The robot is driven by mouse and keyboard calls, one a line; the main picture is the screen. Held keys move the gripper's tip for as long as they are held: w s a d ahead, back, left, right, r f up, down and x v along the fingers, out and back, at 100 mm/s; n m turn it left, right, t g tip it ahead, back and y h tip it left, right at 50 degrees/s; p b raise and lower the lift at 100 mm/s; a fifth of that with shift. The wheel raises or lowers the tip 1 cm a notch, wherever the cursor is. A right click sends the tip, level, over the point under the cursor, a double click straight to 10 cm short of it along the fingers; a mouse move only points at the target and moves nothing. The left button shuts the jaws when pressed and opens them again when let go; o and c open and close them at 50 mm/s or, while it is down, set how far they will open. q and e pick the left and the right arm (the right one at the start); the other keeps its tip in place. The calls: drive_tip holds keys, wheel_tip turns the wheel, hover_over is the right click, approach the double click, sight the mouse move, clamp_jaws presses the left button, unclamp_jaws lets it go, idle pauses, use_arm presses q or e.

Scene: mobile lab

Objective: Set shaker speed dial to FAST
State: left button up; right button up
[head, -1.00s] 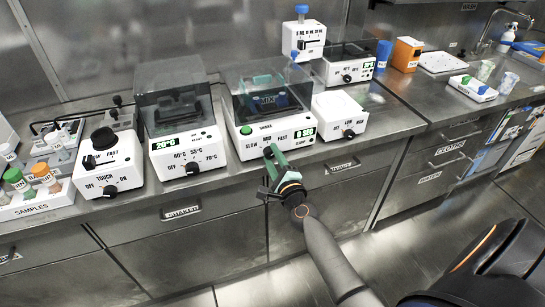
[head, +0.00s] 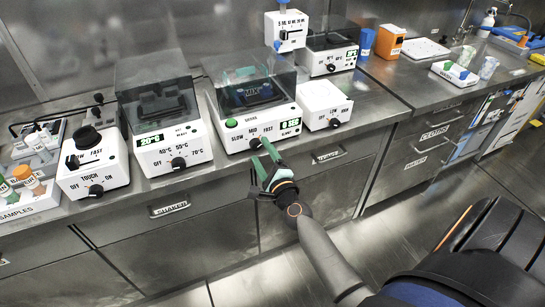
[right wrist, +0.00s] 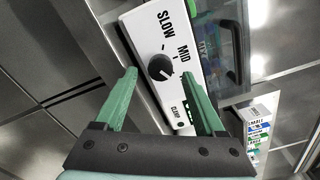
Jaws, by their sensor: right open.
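The shaker (head: 228,141) is a white box with a dark clear lid, a green button and a small display, standing on the steel bench. Its front reads SLOW, MID, FAST. Its black speed dial (head: 256,143) also shows in the right wrist view (right wrist: 158,67), with SLOW and MID beside it; FAST is hidden there. A light mark shows on the dial, but I cannot tell which setting it points to. My right gripper (head: 259,152) is open in front of the dial. In the right wrist view its green fingers (right wrist: 159,74) stand either side of the dial, not visibly touching it.
A white heater box (head: 185,155) with its own knob stands left of the shaker, and another white box with a dial (head: 322,104) stands close to its right. Drawers (head: 200,240) lie below the bench edge. The floor in front is clear.

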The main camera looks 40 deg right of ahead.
drive_tip(key=b+v, duration=0.1)
drive_tip(key=v, duration=0.9)
drive_tip(key=s+a+f+n+g+y+p, duration=0.35)
drive_tip(key=s+a+n+y+p, duration=0.2)
drive_tip(key=a+n, duration=0.7)
drive_tip(key=s+a+f+n+g+p, duration=0.1)
drive_tip(key=s+f+n+g, duration=0.1)
drive_tip(key=s+n, duration=0.3)
drive_tip(key=s+a+f+n+g+y+p, duration=0.1)
drive_tip(key=s+f+n, duration=0.4)
drive_tip(key=n, duration=0.6)
drive_tip(key=shift+f+g, duration=0.2)
drive_tip(key=shift+g, duration=0.65)
